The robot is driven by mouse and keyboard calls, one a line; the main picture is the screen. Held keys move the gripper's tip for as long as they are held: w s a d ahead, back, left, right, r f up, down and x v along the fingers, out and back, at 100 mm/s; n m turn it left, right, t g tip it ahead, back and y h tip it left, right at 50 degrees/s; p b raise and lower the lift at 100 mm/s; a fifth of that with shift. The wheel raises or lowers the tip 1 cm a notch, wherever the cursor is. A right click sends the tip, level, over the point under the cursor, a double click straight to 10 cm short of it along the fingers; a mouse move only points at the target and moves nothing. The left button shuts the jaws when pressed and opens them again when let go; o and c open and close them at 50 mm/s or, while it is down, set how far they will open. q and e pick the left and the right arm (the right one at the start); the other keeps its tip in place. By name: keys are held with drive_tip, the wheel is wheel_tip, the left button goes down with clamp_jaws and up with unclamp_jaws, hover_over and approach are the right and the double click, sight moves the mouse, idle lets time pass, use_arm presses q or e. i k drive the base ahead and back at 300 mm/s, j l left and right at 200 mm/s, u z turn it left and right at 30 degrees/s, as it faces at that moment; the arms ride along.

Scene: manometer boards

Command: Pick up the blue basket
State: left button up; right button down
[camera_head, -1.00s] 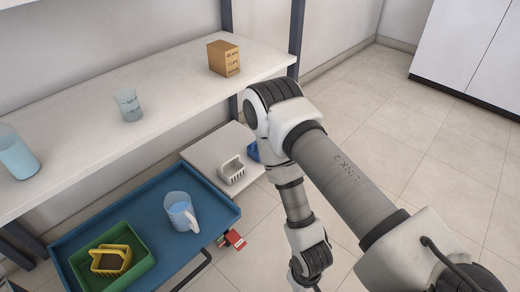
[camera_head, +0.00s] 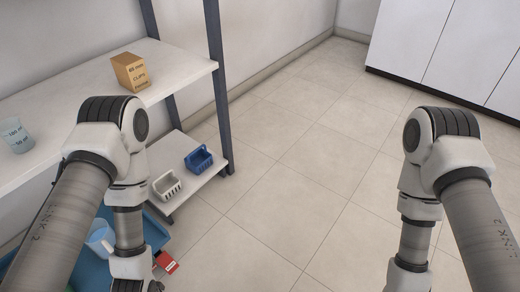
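The blue basket (camera_head: 199,158) sits upright on a low white shelf (camera_head: 183,190), near its right end, behind and to the right of a white basket (camera_head: 167,185). Nothing covers it in the head view. My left arm comes in from the left, and its lower part hangs in front of and to the left of the baskets. My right arm is on the right, over bare floor and well apart from the shelf.
A dark shelf post (camera_head: 217,90) stands right behind the blue basket. A cardboard box (camera_head: 131,72) and a beaker (camera_head: 15,135) stand on the upper shelf. A blue tray (camera_head: 152,236) with a jug (camera_head: 100,237) and a red object (camera_head: 166,262) are at lower left. The tiled floor (camera_head: 300,180) in the middle is clear.

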sight(198, 161)
drive_tip(key=i+l+z, duration=0.45)
drive_tip(key=i, duration=0.3)
drive_tip(key=i+l+z, duration=0.2)
drive_tip(key=i, duration=0.2)
drive_tip(key=i+u, duration=0.25)
drive_tip(key=u, duration=0.2)
drive_tip(key=i+u, duration=0.2)
drive_tip(key=u, duration=0.3)
drive_tip(key=i+l+u, duration=0.2)
drive_tip(key=u, duration=0.25)
drive_tip(key=i+l+u, duration=0.2)
drive_tip(key=u, duration=0.3)
drive_tip(key=i+l+u, duration=0.15)
drive_tip(key=u, duration=0.3)
drive_tip(key=i+l+u, duration=0.3)
drive_tip(key=u, duration=0.15)
drive_tip(key=i+l+u, duration=0.2)
drive_tip(key=u, duration=0.25)
drive_tip(key=l+u, duration=0.45)
drive_tip(key=i+l, duration=0.05)
